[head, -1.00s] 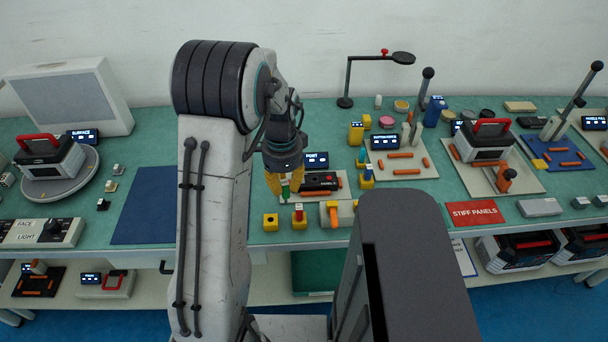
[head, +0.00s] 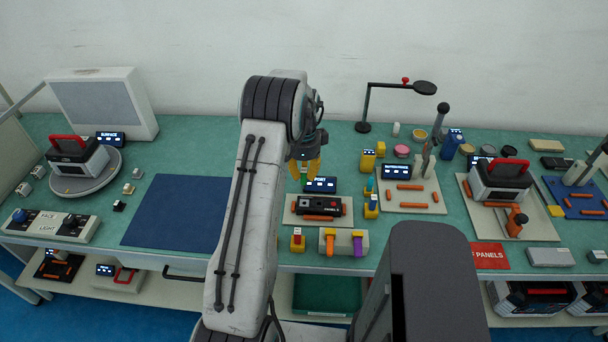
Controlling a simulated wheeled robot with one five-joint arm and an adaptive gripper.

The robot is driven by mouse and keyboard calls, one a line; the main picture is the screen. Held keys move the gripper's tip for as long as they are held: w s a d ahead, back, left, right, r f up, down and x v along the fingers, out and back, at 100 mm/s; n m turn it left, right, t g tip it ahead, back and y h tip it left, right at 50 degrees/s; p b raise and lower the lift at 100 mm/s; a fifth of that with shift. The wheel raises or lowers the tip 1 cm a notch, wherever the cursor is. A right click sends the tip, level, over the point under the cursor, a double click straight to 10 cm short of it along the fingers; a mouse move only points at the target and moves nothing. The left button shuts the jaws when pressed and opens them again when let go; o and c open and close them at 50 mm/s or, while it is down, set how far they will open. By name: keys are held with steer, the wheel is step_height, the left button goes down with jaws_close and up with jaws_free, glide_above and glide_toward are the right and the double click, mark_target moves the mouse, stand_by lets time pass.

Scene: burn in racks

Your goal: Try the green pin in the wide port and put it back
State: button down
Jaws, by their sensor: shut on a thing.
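My gripper (head: 305,170) has yellow fingers pointing down and is shut on the green pin (head: 303,182), of which only a small part shows below the fingers. It hangs over the back left of the port panel, left of the lit PORT display (head: 321,185). The black port unit (head: 319,205) lies on a pale board in front of the gripper. Its openings are too small to tell apart, so I cannot pick out the wide port. A yellow holder (head: 297,244) with a red pin stands in front of the board.
A grey block (head: 343,241) with orange and purple parts stands at the bench's front edge. Yellow holders with blue (head: 371,207) and teal pins stand right of the board. A blue mat (head: 172,210) lies clear at left. A lamp (head: 362,127) stands behind.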

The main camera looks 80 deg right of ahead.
mark_target(304, 187)
steer(key=shift+f, duration=0.2)
steer(key=shift+f+b, duration=1.1)
steer(key=shift+f, duration=1.2)
steer(key=shift+f+b, duration=0.7)
steer(key=shift+b, duration=0.25)
steer(key=shift+b, duration=0.35)
steer(key=shift+f+b, duration=0.95)
steer(key=shift+f, duration=0.35)
stand_by(2.9)
